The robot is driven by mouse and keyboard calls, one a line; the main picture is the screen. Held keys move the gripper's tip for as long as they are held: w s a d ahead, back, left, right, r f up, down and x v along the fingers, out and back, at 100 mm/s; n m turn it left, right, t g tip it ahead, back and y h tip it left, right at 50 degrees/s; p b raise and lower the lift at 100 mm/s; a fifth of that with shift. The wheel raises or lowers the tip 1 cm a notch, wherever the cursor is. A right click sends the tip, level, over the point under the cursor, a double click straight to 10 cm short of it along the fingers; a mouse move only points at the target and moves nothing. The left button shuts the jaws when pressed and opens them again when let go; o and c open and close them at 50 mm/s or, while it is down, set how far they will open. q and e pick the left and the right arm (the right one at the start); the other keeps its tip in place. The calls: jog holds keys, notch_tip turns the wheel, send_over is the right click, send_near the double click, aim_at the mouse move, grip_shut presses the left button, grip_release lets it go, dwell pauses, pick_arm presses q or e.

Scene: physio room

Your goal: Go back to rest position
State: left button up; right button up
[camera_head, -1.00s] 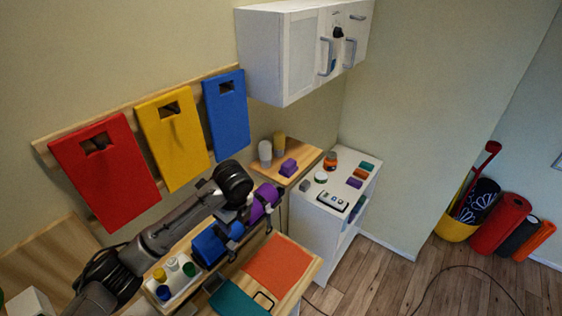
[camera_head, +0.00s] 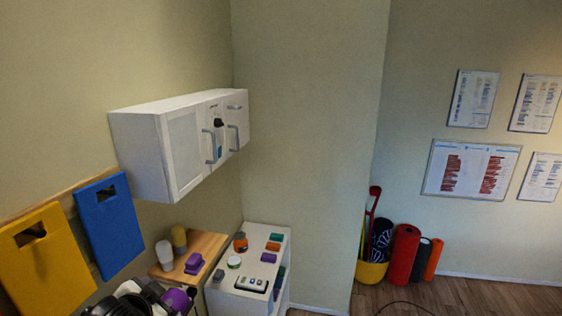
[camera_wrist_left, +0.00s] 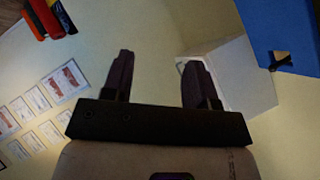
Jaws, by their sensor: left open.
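My left gripper (camera_wrist_left: 156,80) is open and empty in the left wrist view, with its two dark fingers apart and nothing between them. Behind the fingers are the pale wall, a corner of the white wall cabinet (camera_wrist_left: 238,75) and a blue board (camera_wrist_left: 290,35). In the head view, part of my dark arm shows at the bottom left edge, but its fingers cannot be made out there. My right gripper is in neither view.
A white wall cabinet (camera_head: 180,145) hangs above a wooden shelf (camera_head: 205,247) and a white cart (camera_head: 230,298) with small items. Yellow (camera_head: 45,262) and blue (camera_head: 109,225) boards hang at left. Rolled mats (camera_head: 403,253) stand in the far corner. Floor shows at lower right.

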pick_arm(q)
jog(key=s+d+f+n+g+h, duration=0.1)
jog(key=s+d+f+n+g, duration=0.1)
jog(key=s+f, duration=1.3)
jog(key=s+d+f+n+g+h, duration=0.1)
jog(key=s+f+g, duration=0.4)
jog(key=s+f, duration=1.1)
jog(key=s+d+n, duration=0.1)
jog(key=s+n, duration=0.1)
jog(key=s, duration=0.4)
jog(key=shift+d, duration=0.15)
